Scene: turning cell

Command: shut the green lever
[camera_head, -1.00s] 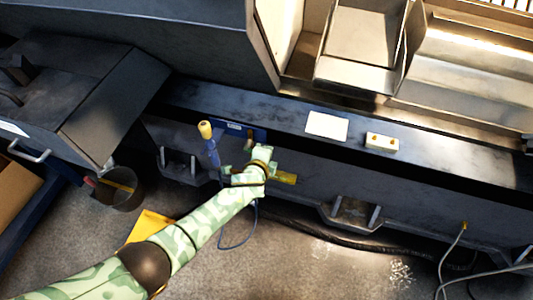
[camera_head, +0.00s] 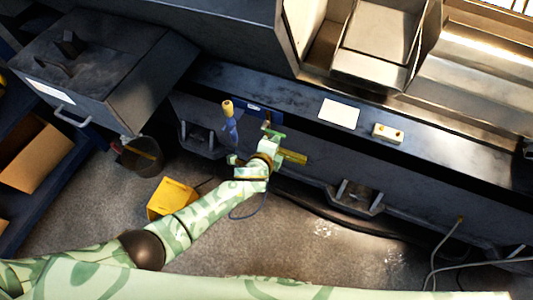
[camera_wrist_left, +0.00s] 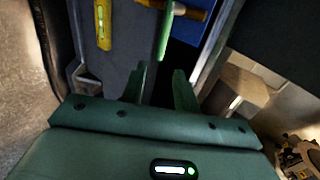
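The green lever (camera_wrist_left: 166,32) shows in the left wrist view, hanging from a brass-coloured pipe fitting (camera_wrist_left: 192,10). Its lower end is near the gap between the fingertips of my left gripper (camera_wrist_left: 160,74). The two fingers are apart with no object visibly clamped; I cannot tell whether either touches the lever. In the head view my left gripper (camera_head: 271,133) is at the front of the dark machine bed, just below a blue panel (camera_head: 272,112). The lever is hard to tell from the green gripper there. My right gripper is not in view.
A blue handle with a yellow knob (camera_head: 227,106) stands left of the gripper. A yellow bar (camera_head: 292,157) is just right of it and shows in the wrist view (camera_wrist_left: 103,24). A bucket (camera_head: 140,157) and yellow box (camera_head: 172,197) are on the floor at left.

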